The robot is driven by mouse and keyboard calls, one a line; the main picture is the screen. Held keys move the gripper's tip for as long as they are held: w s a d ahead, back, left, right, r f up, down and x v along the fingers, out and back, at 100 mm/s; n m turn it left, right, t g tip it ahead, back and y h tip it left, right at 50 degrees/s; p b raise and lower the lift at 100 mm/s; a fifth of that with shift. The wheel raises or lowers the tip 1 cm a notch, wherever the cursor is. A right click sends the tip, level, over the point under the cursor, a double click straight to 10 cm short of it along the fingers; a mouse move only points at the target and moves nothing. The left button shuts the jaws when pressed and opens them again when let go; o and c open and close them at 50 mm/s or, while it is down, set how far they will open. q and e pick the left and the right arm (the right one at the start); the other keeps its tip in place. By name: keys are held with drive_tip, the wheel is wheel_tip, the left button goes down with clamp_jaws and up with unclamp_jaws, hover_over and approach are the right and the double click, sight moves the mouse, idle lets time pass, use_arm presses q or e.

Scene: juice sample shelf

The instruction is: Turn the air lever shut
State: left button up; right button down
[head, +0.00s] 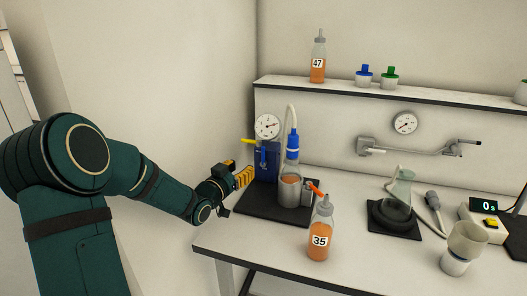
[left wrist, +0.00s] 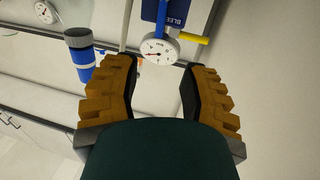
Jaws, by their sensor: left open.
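A blue pump block (head: 266,163) stands on a dark mat at the table's left end, with a round dial above it. A yellow lever (head: 249,141) sticks out to its left, and a blue lever (head: 263,155) hangs on its front. An orange-red lever (head: 315,187) sits right of the flask. My left gripper (head: 243,177) is just left of the block, open and empty. In the left wrist view the open fingers (left wrist: 160,72) frame the dial (left wrist: 157,51); the yellow lever (left wrist: 190,38) lies beyond them.
A flask with a blue cap (head: 290,187) stands beside the block. Bottle 35 (head: 320,236) stands in front, near the table edge. Bottle 47 (head: 318,62) is on the shelf. A glass flask (head: 399,190) and a timer (head: 484,215) are further right. The wall is close on the left.

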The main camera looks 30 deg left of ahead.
sight(262, 151)
use_arm(q)
drive_tip(key=w+b, duration=0.1)
drive_tip(key=w, duration=1.2)
drive_tip(key=shift+a, duration=0.2)
drive_tip(key=shift+s, duration=0.1)
clamp_jaws()
drive_tip(key=shift+r, duration=0.1)
